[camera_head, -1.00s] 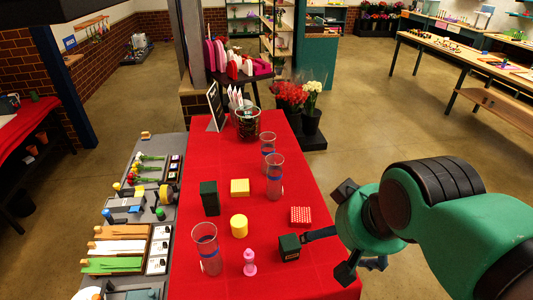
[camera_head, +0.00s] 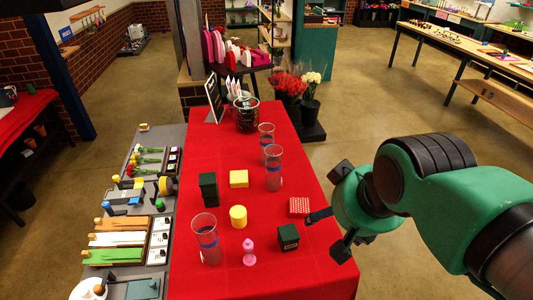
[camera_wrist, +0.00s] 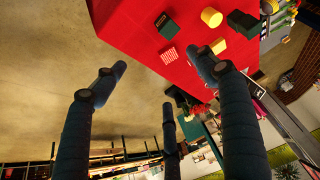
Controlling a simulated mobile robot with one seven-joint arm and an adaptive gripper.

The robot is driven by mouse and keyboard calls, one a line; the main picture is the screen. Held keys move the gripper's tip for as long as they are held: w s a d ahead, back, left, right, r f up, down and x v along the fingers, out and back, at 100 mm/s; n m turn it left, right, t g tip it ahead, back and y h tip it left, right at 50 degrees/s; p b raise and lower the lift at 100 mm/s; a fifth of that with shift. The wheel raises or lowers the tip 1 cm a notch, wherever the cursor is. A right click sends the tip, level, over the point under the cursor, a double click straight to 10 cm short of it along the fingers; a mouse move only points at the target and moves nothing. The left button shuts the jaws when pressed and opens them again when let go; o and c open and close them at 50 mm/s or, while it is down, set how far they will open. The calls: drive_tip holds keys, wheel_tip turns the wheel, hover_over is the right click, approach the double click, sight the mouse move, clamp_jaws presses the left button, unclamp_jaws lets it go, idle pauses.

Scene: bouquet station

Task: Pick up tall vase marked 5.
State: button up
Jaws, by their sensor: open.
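Three tall clear glass vases with blue bands stand upright on the red table: a front-left vase (camera_head: 206,240), a middle vase (camera_head: 273,168) and a back vase (camera_head: 266,138). No number is legible on any of them, so I cannot tell which is marked 5. My gripper (camera_head: 328,213) is at the table's right edge, apart from all the vases, to the right of the middle and front-left ones. Its three dark fingers are spread open and empty, and they also show in the wrist view (camera_wrist: 160,85). I cannot make out a vase clearly in the wrist view.
Near my gripper are a red patterned box (camera_head: 299,206) and a dark green box (camera_head: 288,237). A grey bench (camera_head: 150,215) adjoins the left.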

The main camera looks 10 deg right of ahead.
drive_tip(key=w+r+m+p, duration=0.1)
drive_tip(key=w+r+p, duration=0.15)
drive_tip(key=w, duration=0.55)
drive_tip(key=w+r+p, duration=0.1)
drive_tip(key=w+r, duration=0.3)
drive_tip(key=w, duration=0.3)
drive_tip(key=m+g+h+p, duration=0.1)
drive_tip(key=m+g+p, duration=0.2)
drive_tip(key=p, duration=0.5)
hover_over(266, 137)
drive_tip(key=s+a+x, duration=0.1)
drive_tip(key=s+x, duration=0.1)
drive_tip(key=x, duration=0.6)
drive_tip(key=s+f+x, duration=0.1)
drive_tip(key=s+x, duration=0.1)
drive_tip(key=x, duration=0.6)
drive_tip(key=shift+w+a+r, duration=0.1)
drive_tip(key=shift+a+r, duration=0.1)
drive_tip(key=shift+a, duration=0.4)
drive_tip(key=shift+f, duration=0.15)
drive_tip(key=shift+p+x, duration=0.4)
drive_tip(key=shift+x, duration=3.75)
drive_tip(key=shift+w+d, duration=0.1)
drive_tip(key=shift+p+x, duration=0.35)
drive_tip(key=shift+x, duration=2.2)
